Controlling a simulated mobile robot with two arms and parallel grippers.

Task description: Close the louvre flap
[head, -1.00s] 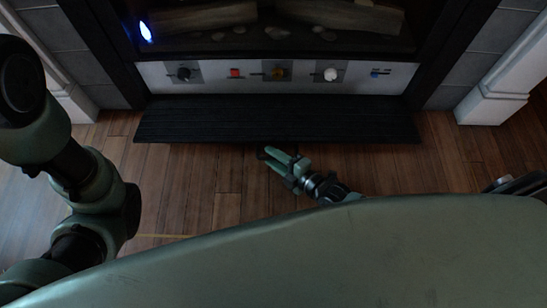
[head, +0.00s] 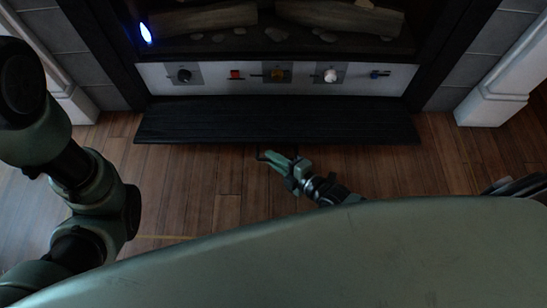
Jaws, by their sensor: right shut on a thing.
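The louvre flap (head: 276,121) is the wide black panel below the fireplace's control strip. It is open, hanging out over the wooden floor. My right gripper (head: 267,155) is at the middle of the flap's front edge. Its fingers are together around a small dark part there, which looks like the flap's handle; the contact is too small and dark to see fully. My left arm stands at the left side of the head view, but its gripper is out of the picture.
Above the flap is a pale control strip (head: 220,77) with several knobs and switches. Logs (head: 205,17) and a blue flame (head: 146,33) show in the firebox. White pillar bases (head: 492,108) stand at both sides. The wooden floor (head: 215,185) before the flap is clear.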

